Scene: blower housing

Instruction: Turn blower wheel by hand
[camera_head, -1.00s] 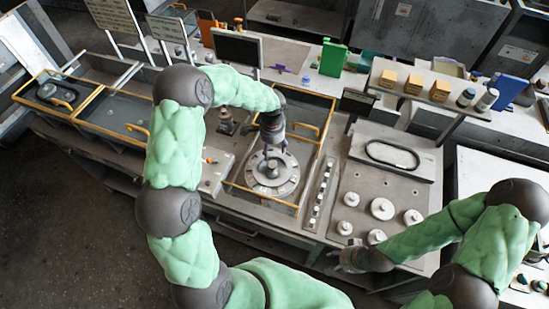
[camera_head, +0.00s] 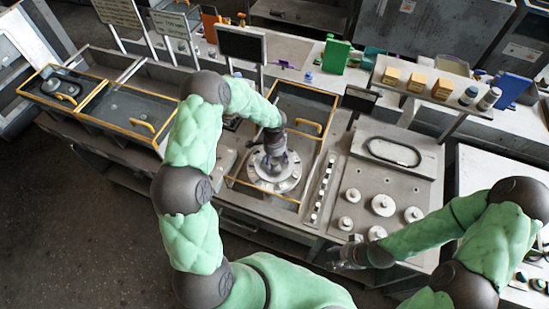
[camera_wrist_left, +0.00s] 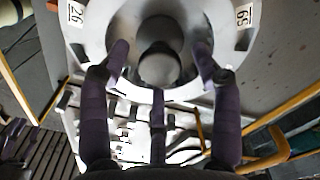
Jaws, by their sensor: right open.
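The blower wheel (camera_head: 291,183) is a pale grey round disc with a raised hub, set inside the yellow-edged bay in the middle of the bench. In the left wrist view its ring (camera_wrist_left: 95,14) carries printed numbers, and the round hub (camera_wrist_left: 160,68) shows at its centre. My left gripper (camera_head: 275,163) is over the wheel, pointing down. In the wrist view its dark fingers (camera_wrist_left: 160,62) are spread apart on either side of the hub; whether they touch it I cannot tell. My right gripper (camera_head: 343,256) is open and empty at the bench's front edge.
A yellow rail (camera_head: 262,194) crosses the bay in front of the wheel. To the right, several round knobs (camera_head: 383,205) stand on a panel. A dark screen (camera_head: 241,44) and a green box (camera_head: 335,57) stand behind. A shelf holds several yellow blocks (camera_head: 416,84).

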